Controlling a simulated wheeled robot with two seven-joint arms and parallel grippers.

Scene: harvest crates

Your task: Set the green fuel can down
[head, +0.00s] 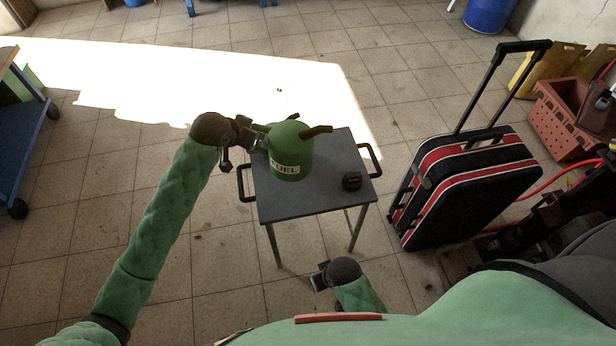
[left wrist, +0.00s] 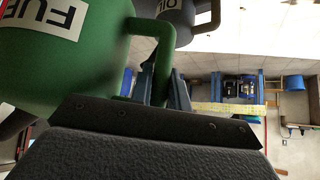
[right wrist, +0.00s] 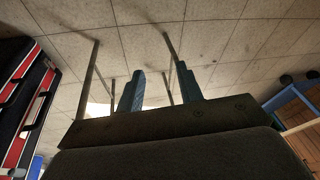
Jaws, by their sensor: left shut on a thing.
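The green fuel can (head: 284,158), with a white FUEL label and dark spout, is upright over the left part of a small grey table (head: 312,196). I cannot tell whether its base touches the top. My left gripper (head: 256,142) is shut on the can's handle, on its left side. The left wrist view shows the can (left wrist: 85,75) and its green handle (left wrist: 137,62) at the fingers (left wrist: 168,92). My right gripper (head: 318,279) is low in front of the table; its fingers (right wrist: 158,90) are apart and empty in the right wrist view.
A dark grey can (left wrist: 178,16) with a partly visible label is beyond the green can in the left wrist view. A small black object (head: 352,181) sits at the table's right. A black-and-red suitcase (head: 470,185) stands right of the table. The table's front-middle is bare.

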